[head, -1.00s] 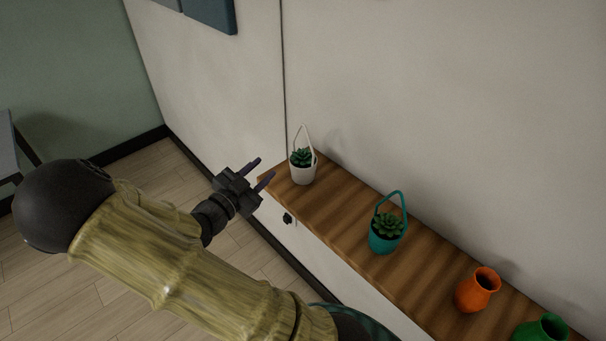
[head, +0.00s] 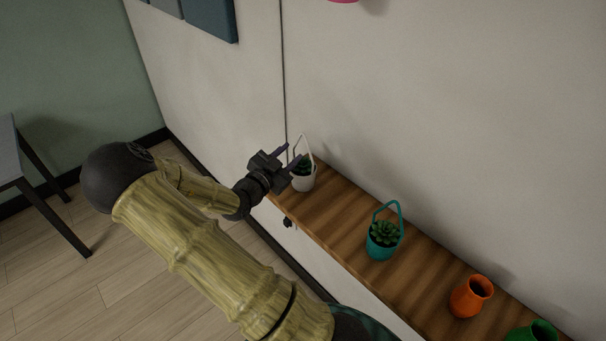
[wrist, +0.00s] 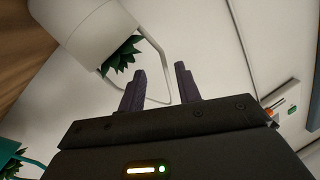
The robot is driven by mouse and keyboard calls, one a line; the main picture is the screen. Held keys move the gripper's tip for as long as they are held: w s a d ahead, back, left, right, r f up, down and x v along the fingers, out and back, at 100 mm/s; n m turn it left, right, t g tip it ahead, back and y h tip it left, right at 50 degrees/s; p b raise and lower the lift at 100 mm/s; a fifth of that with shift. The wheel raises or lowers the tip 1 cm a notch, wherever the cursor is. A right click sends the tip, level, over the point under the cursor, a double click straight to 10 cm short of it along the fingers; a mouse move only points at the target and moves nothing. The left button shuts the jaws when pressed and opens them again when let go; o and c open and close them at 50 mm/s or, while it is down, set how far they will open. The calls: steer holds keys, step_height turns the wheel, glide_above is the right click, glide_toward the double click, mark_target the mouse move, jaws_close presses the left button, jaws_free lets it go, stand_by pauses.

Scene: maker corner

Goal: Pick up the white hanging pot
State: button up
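The white hanging pot (head: 302,183) stands upright at the far left end of the wooden shelf, with a green succulent and a thin white handle looped above it. My gripper (head: 290,156) is open, its two dark fingers pointing at the handle and partly covering the plant in the head view. In the wrist view the white pot (wrist: 97,32) is at upper left. Its handle passes behind and between my open fingertips (wrist: 160,80). I cannot tell whether the fingers touch the handle.
The wooden shelf (head: 338,215) runs along the wall (head: 430,110). A teal hanging pot (head: 381,247), an orange vase (head: 470,297) and a green vase (head: 535,332) stand farther right. A table (head: 10,150) is at left. The floor between is clear.

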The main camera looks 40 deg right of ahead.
mark_target(294, 149)
steer(key=shift+w+d, duration=0.15)
steer(key=shift+d, duration=0.25)
steer(key=d+p, duration=0.1)
steer(key=w+d, duration=0.1)
steer(key=d, duration=0.1)
steer(key=w+d+f+p, duration=0.1)
steer(key=shift+w+d+p, duration=0.25)
steer(key=shift+d+p, duration=0.05)
steer(key=shift+d, duration=0.1)
jaws_close()
steer(key=shift+a, duration=0.1)
stand_by(1.4)
